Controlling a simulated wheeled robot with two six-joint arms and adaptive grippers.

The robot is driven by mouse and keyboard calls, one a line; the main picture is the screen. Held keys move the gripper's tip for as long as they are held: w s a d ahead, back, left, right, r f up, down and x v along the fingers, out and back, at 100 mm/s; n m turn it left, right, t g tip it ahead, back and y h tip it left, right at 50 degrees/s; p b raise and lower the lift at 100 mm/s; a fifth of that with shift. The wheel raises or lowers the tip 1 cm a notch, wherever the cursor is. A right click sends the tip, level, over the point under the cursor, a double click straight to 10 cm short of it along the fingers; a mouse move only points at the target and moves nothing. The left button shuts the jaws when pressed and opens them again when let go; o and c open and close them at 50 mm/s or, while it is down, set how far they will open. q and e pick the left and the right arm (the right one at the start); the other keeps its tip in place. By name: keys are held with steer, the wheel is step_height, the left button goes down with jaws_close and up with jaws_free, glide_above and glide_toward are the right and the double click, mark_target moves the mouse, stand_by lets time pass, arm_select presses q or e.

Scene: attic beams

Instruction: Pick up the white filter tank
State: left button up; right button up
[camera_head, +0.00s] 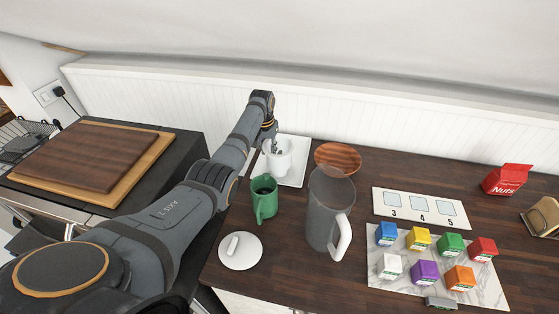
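The white filter tank (279,162) looks like a small white cup and stands upright on a white square tray (292,180) near the back wall. My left arm reaches in from the left, and my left gripper (274,146) points down at the tank's rim. The fingers overlap the top of the tank. They are small and partly hidden, so I cannot tell whether they are open or closed on it. My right gripper is not in view.
A green mug (264,198) and a grey pitcher (322,215) with a white handle stand in front of the tank. A white lid (240,251) lies near the front edge. A wooden plate (338,157) is right of the tray. Colored cubes sit on a marble board (408,277).

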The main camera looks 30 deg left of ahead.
arm_select(q)
jaws_close()
